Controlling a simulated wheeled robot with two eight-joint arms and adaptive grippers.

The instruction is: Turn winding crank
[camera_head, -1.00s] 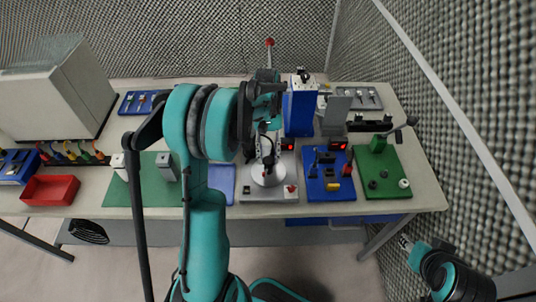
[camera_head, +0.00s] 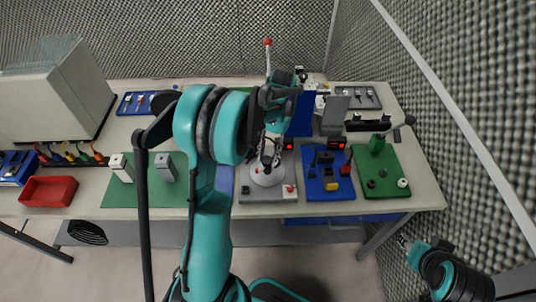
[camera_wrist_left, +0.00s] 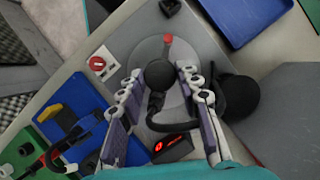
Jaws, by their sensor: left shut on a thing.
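The crank appears to be the black ball knob (camera_wrist_left: 160,74) over a round grey disc (camera_head: 266,177) on a grey base plate (camera_head: 258,195). The disc also shows in the wrist view (camera_wrist_left: 146,52), with a small red mark at its rim. My left gripper (camera_head: 267,160) reaches down over the disc from above. In the wrist view its fingers (camera_wrist_left: 160,92) stand on both sides of the black knob, shut on it. The exact contact is partly hidden. My right gripper (camera_head: 404,243) hangs at the lower right, away from the table; its jaws are too small to judge.
A blue board (camera_head: 329,188) with small fixtures and red displays lies to the right. Beyond it is a green board (camera_head: 388,188) with a green block and side handle. A tall blue block (camera_head: 302,120) stands close behind my gripper. A red bin (camera_head: 48,191) sits far left.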

